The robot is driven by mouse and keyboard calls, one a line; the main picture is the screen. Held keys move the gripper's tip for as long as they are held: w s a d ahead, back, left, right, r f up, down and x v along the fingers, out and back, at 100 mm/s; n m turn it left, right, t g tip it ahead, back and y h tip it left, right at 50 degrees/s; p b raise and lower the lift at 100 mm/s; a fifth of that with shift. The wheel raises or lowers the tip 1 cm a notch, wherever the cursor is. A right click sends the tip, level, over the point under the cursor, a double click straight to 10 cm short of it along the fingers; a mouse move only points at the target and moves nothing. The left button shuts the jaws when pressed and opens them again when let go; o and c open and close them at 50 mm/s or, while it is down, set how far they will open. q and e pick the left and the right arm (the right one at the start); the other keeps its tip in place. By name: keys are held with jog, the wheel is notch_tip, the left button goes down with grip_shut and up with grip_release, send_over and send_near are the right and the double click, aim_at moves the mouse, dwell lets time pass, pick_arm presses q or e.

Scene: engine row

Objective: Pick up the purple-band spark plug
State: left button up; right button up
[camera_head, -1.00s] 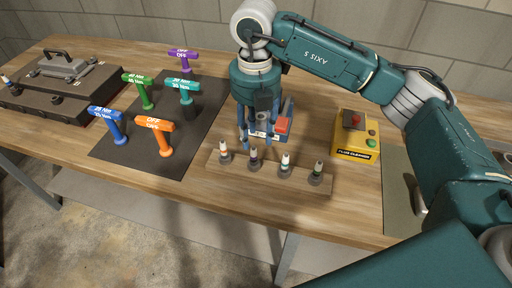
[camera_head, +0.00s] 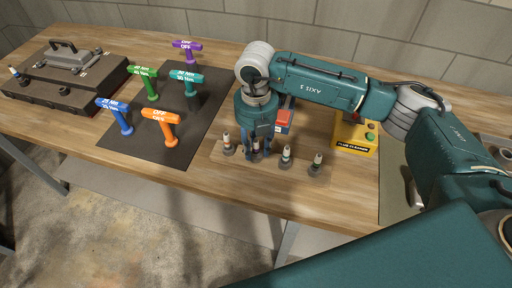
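The purple-band spark plug (camera_head: 256,145) stands second from the left on a wooden strip (camera_head: 218,156), partly hidden by my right gripper. My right gripper (camera_head: 258,154) points down with its fingers around or right beside this plug. I cannot tell whether the fingers touch it. An orange-band plug (camera_head: 228,144) stands just left of the gripper. A green-band plug (camera_head: 286,157) and a dark-green-band plug (camera_head: 317,164) stand to the right. My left gripper is not in view.
Several coloured T-handle tools, including an orange one (camera_head: 162,126), stand on a dark mat (camera_head: 128,142) to the left. A yellow plug cleaner (camera_head: 352,148) and a red and blue box (camera_head: 284,119) stand behind the strip.

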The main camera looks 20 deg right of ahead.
grip_shut()
jog(key=shift+r, duration=0.15)
